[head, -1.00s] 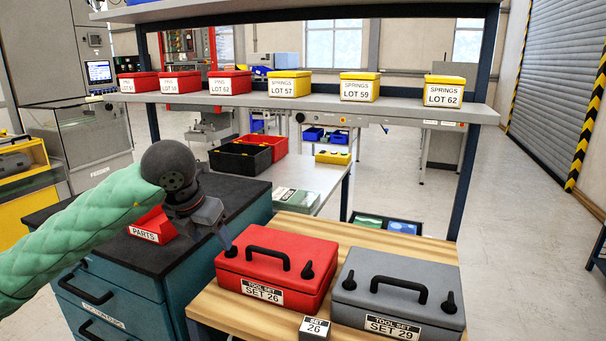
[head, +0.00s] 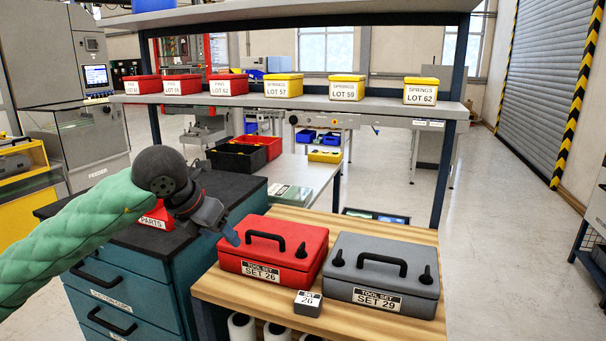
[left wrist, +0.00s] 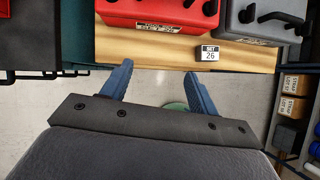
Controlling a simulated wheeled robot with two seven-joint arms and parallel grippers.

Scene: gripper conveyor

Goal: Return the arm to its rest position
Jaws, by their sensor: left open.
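My left arm comes in from the left in the head view, with its gripper (head: 229,233) close to the left side of the red SET 26 tool case (head: 270,252). In the left wrist view the gripper (left wrist: 158,88) has its two blue fingers apart with nothing between them, and the bench front edge and floor lie beyond. The red case also shows at the top of that view (left wrist: 160,12). The grey SET 29 case (head: 381,275) stands to its right. A small SET 26 block (head: 308,303) sits in front of the red case. My right gripper does not show.
The wooden bench (head: 240,292) carries the cases. A dark-topped teal drawer cabinet (head: 125,290) stands left with a red PARTS bin (head: 157,217). A shelf (head: 300,102) behind holds red and yellow lot boxes. Open floor lies at right.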

